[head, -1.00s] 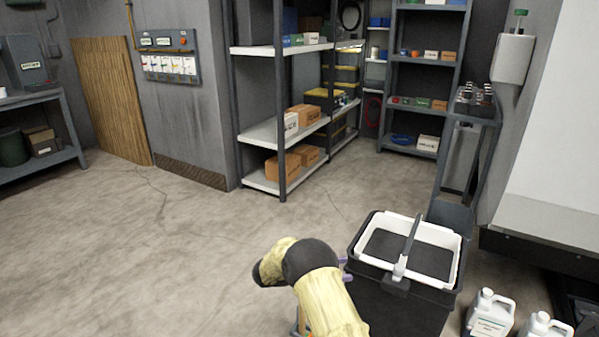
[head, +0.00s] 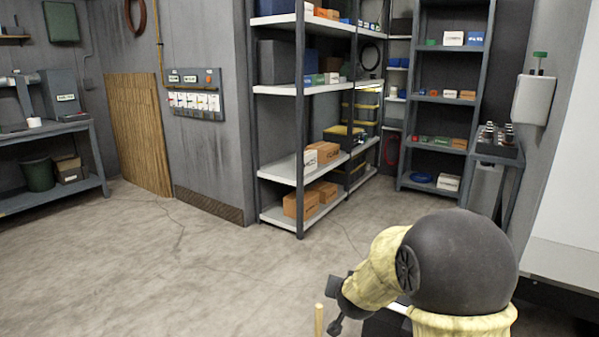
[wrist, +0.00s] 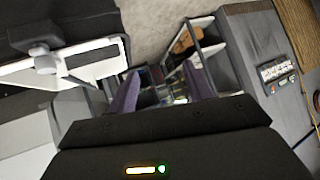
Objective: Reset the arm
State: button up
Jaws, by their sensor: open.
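My gripper (wrist: 160,88) shows in the wrist view as two purple fingers spread apart, with nothing between them. The shelving lies in the background beyond the fingertips. In the head view my arm, with its yellow sleeve and large black joint, fills the lower right. Its outer end bends to the left and down, and the fingers cannot be made out there.
A dark bin with a white tray (wrist: 108,55) is close at the left in the wrist view; my arm hides most of it in the head view. Shelving (head: 300,165) stands at the back, a bench (head: 50,128) at the left. The left floor (head: 130,270) is clear.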

jog(key=s+d+f+n+g, duration=0.1)
jog(key=s+g, duration=0.2)
jog(key=s, duration=0.6)
jog(key=s+d+f+n+g+y, duration=0.1)
jog(key=s+g, duration=0.1)
jog(key=s, duration=0.6)
jog(key=s+d+f+n+g, duration=0.1)
jog(key=s+f+g, duration=0.15)
jog(key=s, duration=0.65)
notch_tip(320, 180, up, 35)
jog(key=p, duration=3.4)
jog(key=shift+d, duration=0.15)
jog(key=shift+w+f, duration=0.1)
jog(key=shift+f, duration=0.05)
